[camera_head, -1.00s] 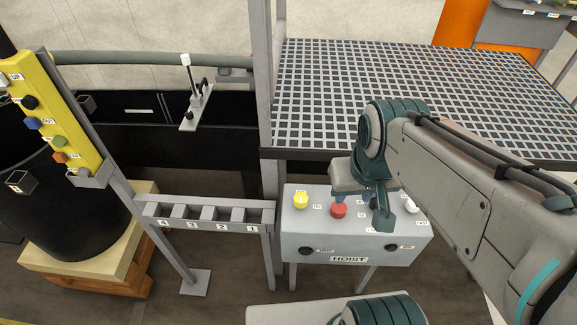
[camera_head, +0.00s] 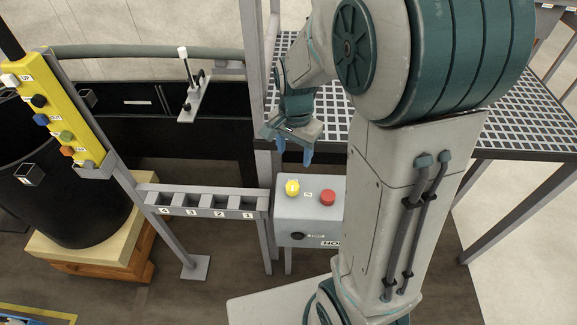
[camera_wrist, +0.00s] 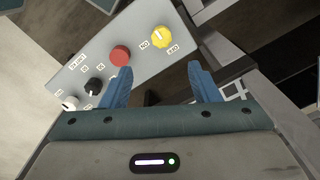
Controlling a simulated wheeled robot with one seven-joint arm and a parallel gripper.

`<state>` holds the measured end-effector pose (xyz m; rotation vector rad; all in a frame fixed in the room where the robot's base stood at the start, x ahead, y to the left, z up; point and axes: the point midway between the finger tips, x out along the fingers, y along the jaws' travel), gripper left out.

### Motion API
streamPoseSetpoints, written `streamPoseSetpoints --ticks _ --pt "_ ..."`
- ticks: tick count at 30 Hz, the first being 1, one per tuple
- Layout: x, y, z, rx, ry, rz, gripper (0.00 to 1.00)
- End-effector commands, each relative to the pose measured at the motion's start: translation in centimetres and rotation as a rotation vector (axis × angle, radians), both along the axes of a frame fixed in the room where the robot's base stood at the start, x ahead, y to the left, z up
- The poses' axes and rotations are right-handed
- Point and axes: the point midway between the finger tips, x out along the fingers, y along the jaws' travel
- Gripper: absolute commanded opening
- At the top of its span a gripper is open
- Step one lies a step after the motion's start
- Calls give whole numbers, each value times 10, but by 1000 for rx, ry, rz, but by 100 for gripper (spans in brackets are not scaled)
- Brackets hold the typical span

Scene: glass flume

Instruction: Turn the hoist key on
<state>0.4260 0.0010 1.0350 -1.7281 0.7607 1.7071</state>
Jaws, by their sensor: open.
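The hoist box (camera_head: 312,212) is a grey panel below the grating. On its top is a yellow knob (camera_head: 292,187), likely the hoist key, with a red button (camera_head: 327,197) to its right. In the wrist view the yellow knob (camera_wrist: 161,37) has a pale mark and sits by labels that seem to read ON and OFF; I cannot tell which the mark points to. My gripper (camera_head: 294,150) is open and empty, its blue fingers pointing down above the box, apart from the knob. In the wrist view the knob lies beyond the gap between the fingertips (camera_wrist: 160,82).
My arm hides the box's right part in the head view. The wrist view shows a black knob (camera_wrist: 93,86) and a white knob (camera_wrist: 70,103) there. A grey post (camera_head: 256,120) stands just left of my gripper. The grating (camera_head: 515,120) lies behind; a slotted rack (camera_head: 205,200) is left.

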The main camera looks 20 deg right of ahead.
Motion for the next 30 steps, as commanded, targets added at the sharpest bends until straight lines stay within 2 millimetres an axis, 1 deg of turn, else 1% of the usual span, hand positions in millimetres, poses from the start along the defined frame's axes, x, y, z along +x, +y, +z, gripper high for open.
streamPoseSetpoints --ticks 3,8,11,21,25,30 --pt "7 0 -6 -5 14 -48 56" --pt "8 0 -19 -6 20 -62 56" --pt "7 0 -35 -6 23 -62 56" --pt "7 -1 -99 -6 21 -61 56" --pt "6 -1 -119 -6 21 -60 56" --pt "7 -1 -136 -6 18 -60 56"
